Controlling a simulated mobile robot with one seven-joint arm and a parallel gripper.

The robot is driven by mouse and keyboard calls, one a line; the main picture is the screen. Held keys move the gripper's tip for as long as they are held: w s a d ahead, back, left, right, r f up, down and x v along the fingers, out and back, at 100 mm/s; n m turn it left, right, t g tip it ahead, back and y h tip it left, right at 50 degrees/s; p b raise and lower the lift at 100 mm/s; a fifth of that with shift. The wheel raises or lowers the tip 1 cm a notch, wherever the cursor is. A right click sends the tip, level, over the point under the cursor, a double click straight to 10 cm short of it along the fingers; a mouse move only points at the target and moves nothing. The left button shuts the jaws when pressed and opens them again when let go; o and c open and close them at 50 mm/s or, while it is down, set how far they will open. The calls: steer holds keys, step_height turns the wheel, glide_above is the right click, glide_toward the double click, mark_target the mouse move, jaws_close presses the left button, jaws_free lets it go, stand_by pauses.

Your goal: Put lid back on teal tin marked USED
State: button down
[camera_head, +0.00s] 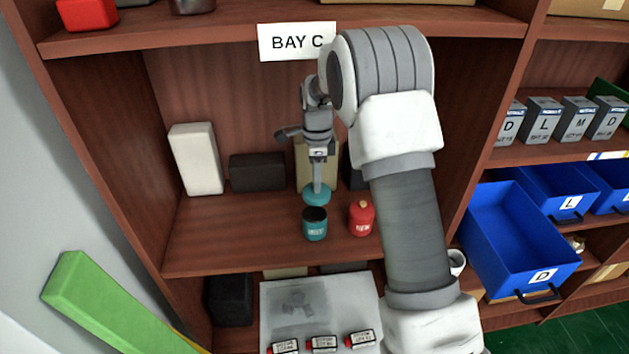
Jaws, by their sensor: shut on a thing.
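The teal tin (315,229) stands upright on the middle shelf under the BAY C sign, with a dark open top and a pale label too small to read surely. My gripper (317,186) points down above and slightly behind it. It is shut on the teal lid (316,197), which is held just above and behind the tin's rim in the picture; whether they touch, I cannot tell.
A white box (196,158) and a dark box (257,172) stand at the back left of the shelf. A tan box (327,165) is behind my gripper. The shelf's front left is clear. Blue bins (518,235) are at the right. A green block (105,300) is at lower left.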

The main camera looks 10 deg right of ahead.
mark_target(316, 197)
steer(key=shift+f+b, duration=1.9)
steer(key=shift+f, duration=1.25)
steer(key=shift+s+a+f+b, duration=0.1)
steer(key=shift+a+f+b, duration=0.1)
steer(key=shift+f, duration=0.2)
steer(key=shift+a+f+b, duration=0.1)
steer(key=shift+f+b, duration=0.05)
steer(key=shift+f, duration=0.25)
steer(key=shift+c, duration=1)
jaws_free()
steer(key=shift+r+p, duration=2.45)
steer(key=shift+r, duration=1.1)
